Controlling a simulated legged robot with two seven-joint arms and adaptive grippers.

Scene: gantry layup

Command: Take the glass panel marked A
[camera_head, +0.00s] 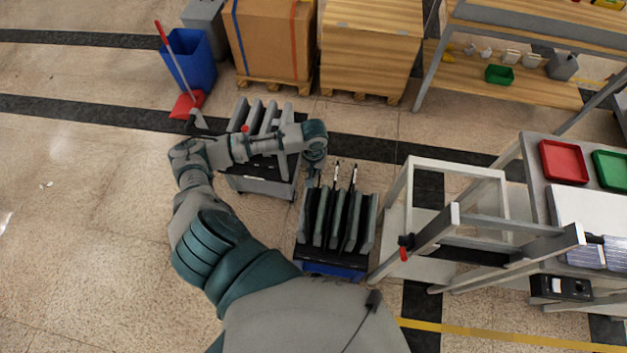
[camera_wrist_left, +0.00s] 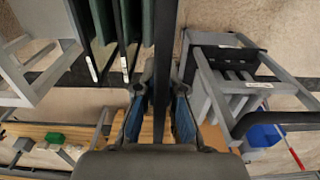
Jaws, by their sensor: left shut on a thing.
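A rack (camera_head: 333,256) holds several dark upright panels (camera_head: 337,220), standing side by side. My left gripper (camera_head: 313,178) is above the left end of this rack, in line with its leftmost panels. In the left wrist view, my left gripper's fingers (camera_wrist_left: 160,118) are closed on the two sides of a thin dark panel (camera_wrist_left: 163,62), seen edge-on. I cannot read a letter A on any panel. My right gripper is not in view.
A grey cart with upright slabs (camera_head: 262,184) stands left of the rack, under my left forearm. A pale frame stand (camera_head: 455,167) is close on the right. A workbench with a red tray (camera_head: 563,161) is farther right.

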